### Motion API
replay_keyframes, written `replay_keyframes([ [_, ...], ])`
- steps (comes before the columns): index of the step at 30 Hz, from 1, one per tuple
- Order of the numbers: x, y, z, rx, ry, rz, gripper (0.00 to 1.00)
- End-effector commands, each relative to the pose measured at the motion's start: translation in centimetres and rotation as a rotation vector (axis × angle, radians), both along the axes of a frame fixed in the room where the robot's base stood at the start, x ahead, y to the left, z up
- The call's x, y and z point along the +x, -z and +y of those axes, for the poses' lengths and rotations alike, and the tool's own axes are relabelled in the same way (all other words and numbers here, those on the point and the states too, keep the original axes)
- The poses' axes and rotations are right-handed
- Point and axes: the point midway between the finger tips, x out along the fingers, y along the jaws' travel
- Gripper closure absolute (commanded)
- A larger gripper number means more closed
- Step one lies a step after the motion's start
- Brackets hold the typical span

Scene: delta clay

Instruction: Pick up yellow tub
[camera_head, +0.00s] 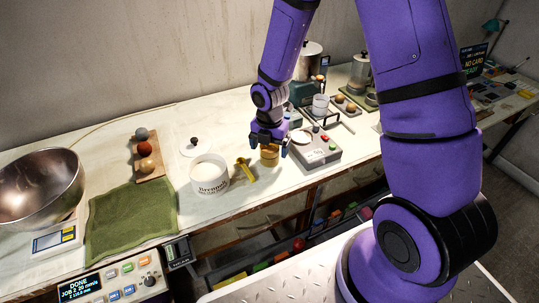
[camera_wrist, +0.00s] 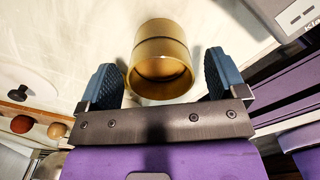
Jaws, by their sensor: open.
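The yellow tub (camera_head: 269,156) is a small round golden-yellow container standing on the white counter. It sits right of a white lettered jar (camera_head: 209,174) in the head view. In the wrist view the tub (camera_wrist: 160,50) shows its open round end between and slightly beyond the two blue finger pads. My gripper (camera_head: 268,140) is at the tub from above in the head view. In the wrist view my gripper (camera_wrist: 161,85) is open, with a gap visible on both sides of the tub. Neither pad clearly touches it.
A yellow tool (camera_head: 244,169) lies just left of the tub. A grey device with buttons (camera_head: 316,149) stands close on the right. A green cloth (camera_head: 130,220), a metal bowl (camera_head: 40,185) and a wooden board with balls (camera_head: 146,165) are farther left.

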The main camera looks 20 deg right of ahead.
Motion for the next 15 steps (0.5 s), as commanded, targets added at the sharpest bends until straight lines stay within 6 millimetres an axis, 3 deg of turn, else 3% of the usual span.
replay_keyframes([
  [6, 0.0, 2.2, 0.0, 0.001, 0.0, 0.001, 0.1],
  [15, 0.0, 2.5, 0.0, 0.0, 0.001, -0.001, 0.12],
])
